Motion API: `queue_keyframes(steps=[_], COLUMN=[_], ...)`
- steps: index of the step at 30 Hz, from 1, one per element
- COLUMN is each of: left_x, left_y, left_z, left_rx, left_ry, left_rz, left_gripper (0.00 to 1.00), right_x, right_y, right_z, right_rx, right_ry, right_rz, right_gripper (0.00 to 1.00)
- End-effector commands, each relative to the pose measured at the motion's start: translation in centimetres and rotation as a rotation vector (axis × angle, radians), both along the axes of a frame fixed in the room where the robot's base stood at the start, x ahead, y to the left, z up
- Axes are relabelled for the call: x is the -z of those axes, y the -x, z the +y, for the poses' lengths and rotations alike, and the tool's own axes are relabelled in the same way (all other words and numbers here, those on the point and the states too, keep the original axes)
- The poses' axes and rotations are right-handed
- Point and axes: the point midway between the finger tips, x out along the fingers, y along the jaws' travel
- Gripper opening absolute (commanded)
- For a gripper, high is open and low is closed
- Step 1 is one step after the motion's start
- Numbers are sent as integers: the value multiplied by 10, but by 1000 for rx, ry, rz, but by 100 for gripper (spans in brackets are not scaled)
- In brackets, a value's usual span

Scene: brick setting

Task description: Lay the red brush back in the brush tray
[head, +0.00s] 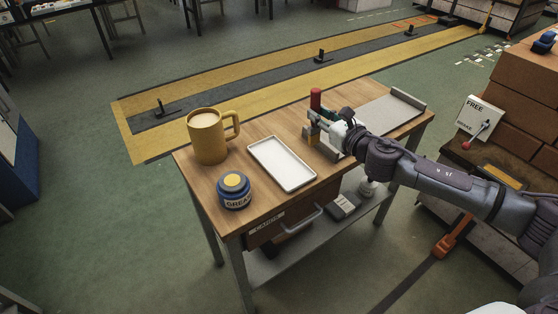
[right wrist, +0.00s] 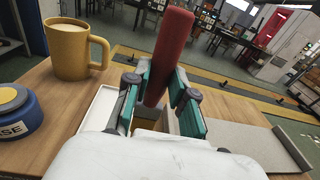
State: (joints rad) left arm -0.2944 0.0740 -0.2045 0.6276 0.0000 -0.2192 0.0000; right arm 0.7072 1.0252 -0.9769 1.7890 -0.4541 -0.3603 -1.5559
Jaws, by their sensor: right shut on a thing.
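The red brush (head: 315,99) stands roughly upright at my right gripper (head: 326,122), its red handle pointing up. In the right wrist view the handle (right wrist: 170,55) rises, slightly tilted, between the teal finger pads of the gripper (right wrist: 160,100), which is shut on it. A yellowish part shows below the fingers; the brush's lower end is mostly hidden. The shallow white tray (head: 283,164) lies empty on the wooden table, to the left of the gripper. Its edge also shows in the right wrist view (right wrist: 98,110). My left gripper is not in view.
A yellow mug (head: 207,138) with a light drink stands behind and left of the tray. A blue grease tin (head: 234,191) stands at the front left. A grey plate with raised ends (head: 384,113) lies right of the gripper. Brown blocks (head: 522,75) are stacked further right.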

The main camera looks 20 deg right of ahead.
Motion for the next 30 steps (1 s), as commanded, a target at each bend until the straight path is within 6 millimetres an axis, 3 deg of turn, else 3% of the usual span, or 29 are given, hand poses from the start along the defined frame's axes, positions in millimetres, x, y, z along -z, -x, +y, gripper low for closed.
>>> queue_keyframes(steps=[7, 14, 30], left_x=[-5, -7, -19], left_y=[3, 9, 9], left_z=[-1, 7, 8], left_rx=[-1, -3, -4], left_ry=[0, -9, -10], left_rz=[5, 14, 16], left_gripper=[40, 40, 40], right_x=[-7, -8, 54], right_y=[-23, -29, -21], right_z=[-36, -44, 59], right_rx=[-43, -58, -57], right_ry=[-36, -49, -50], right_rz=[-33, -44, -46], right_gripper=[0, 0, 0])
